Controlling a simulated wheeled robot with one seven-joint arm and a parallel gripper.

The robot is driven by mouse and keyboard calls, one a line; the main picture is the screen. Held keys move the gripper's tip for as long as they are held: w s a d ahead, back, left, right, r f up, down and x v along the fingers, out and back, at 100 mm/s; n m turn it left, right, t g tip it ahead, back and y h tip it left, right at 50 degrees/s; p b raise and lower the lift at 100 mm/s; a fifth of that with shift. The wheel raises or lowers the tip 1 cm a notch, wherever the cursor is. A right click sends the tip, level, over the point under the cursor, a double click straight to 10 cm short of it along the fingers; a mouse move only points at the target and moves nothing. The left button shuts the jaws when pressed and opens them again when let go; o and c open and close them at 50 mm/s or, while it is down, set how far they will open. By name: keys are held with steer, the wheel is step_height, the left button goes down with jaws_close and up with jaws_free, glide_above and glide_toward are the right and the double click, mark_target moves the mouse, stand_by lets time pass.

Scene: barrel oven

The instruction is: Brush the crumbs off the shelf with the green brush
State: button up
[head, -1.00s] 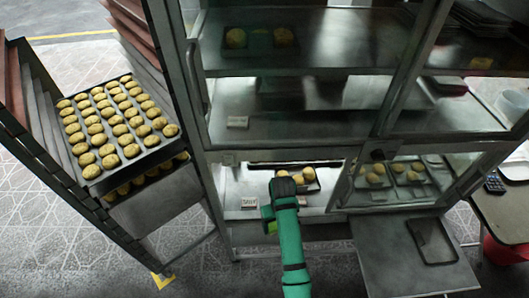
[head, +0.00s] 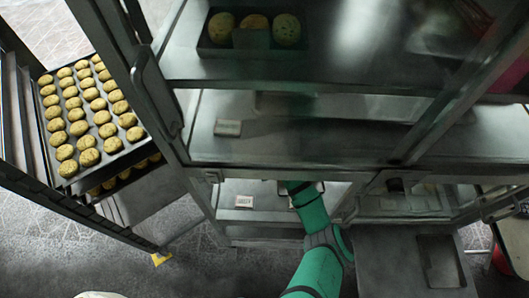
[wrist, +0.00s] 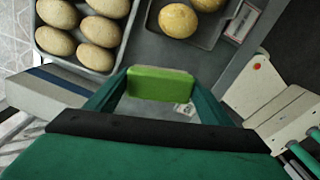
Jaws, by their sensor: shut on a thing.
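The green brush (wrist: 160,83) shows as a light green block in the wrist view. My gripper (wrist: 161,90) is shut on it, with a teal finger on each side. The grey shelf (wrist: 147,107) lies beneath and beyond the brush; whether they touch I cannot tell. In the head view my teal arm reaches into the low, lit shelf compartment (head: 265,188), and the gripper and brush are hidden there. I cannot make out crumbs in either view.
In the wrist view, a tray of buns (wrist: 85,68) is upper left and a dark tray with two buns (wrist: 208,40) is at top. Cabinet frame and glass surround the arm; a bun rack (head: 100,160) stands left.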

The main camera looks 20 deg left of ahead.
steer(key=shift+w+a+r+n, duration=0.1)
steer(key=shift+w+r+n, duration=0.15)
steer(key=shift+w, duration=0.3)
steer(key=shift+s+f, duration=0.1)
steer(key=shift+f, duration=2.95)
steer(key=shift+f, duration=1)
steer(key=shift+a, duration=0.1)
steer(key=shift+s+a+r, duration=0.1)
steer(key=shift+s+a, duration=0.2)
steer(key=shift+a, duration=0.65)
steer(key=shift+s+a, duration=0.25)
steer(key=shift+a, duration=0.7)
steer(key=shift+s+a, duration=0.2)
steer(key=shift+a, duration=0.5)
steer(key=shift+s+a, duration=0.2)
steer(key=shift+a, duration=0.45)
steer(key=shift+s+a, duration=0.2)
steer(key=shift+a, duration=0.5)
steer(key=shift+s+a, duration=0.25)
steer(key=shift+a, duration=0.65)
steer(key=shift+s+a, duration=0.25)
steer(key=shift+a, duration=0.65)
steer(key=shift+d+f, duration=0.1)
steer(key=shift+f, duration=0.1)
